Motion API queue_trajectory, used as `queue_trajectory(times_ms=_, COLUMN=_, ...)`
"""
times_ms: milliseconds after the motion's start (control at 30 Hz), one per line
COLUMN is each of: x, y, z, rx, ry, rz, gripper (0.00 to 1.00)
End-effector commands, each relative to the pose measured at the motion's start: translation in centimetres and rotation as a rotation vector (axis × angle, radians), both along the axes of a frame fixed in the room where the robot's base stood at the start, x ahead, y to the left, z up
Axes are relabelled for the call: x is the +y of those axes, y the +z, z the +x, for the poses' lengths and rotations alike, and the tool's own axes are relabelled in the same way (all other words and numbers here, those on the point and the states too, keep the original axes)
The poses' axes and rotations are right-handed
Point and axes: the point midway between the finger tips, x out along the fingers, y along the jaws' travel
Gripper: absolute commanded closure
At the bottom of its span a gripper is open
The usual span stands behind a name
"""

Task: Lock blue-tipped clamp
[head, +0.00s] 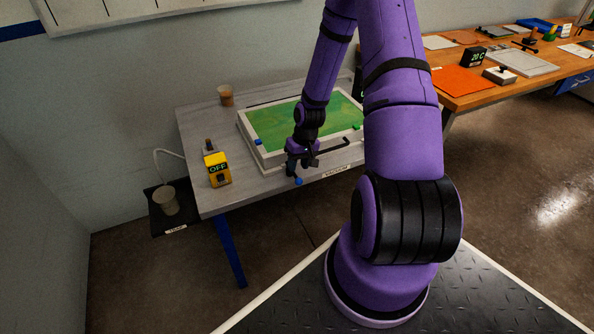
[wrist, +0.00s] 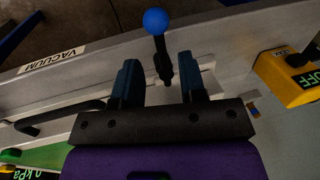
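The blue-tipped clamp shows in the wrist view as a blue ball (wrist: 155,22) on a short black lever (wrist: 163,62). The ball also shows in the head view (head: 298,181), at the front edge of the table below my gripper. My gripper (head: 298,165) is open. In the wrist view its two dark fingers (wrist: 159,70) stand apart, with the lever in the gap between them and the ball beyond the fingertips. I cannot tell whether either finger touches the lever. The clamp's base is partly hidden by the gripper.
A white frame (head: 252,146) with a green surface lies on the grey table (head: 192,128). A black bent handle (head: 334,147) and a green-tipped part (head: 357,127) are right of my gripper. A yellow box reading OFF (head: 217,170) stands left. Cups stand at the back (head: 226,96) and far left (head: 166,201).

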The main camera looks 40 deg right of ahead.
Motion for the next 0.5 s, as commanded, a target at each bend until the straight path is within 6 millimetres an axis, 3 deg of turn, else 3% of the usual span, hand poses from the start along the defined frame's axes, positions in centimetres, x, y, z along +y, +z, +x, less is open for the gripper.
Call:
queue_trajectory(times_ms=200, x=-0.8, y=3.9, z=-0.3, rx=0.0, ry=0.0, rz=-0.001, gripper=0.62)
queue_trajectory(times_ms=500, x=-1.3, y=6.8, z=-0.5, rx=0.004, ry=0.002, rz=0.001, gripper=0.62)
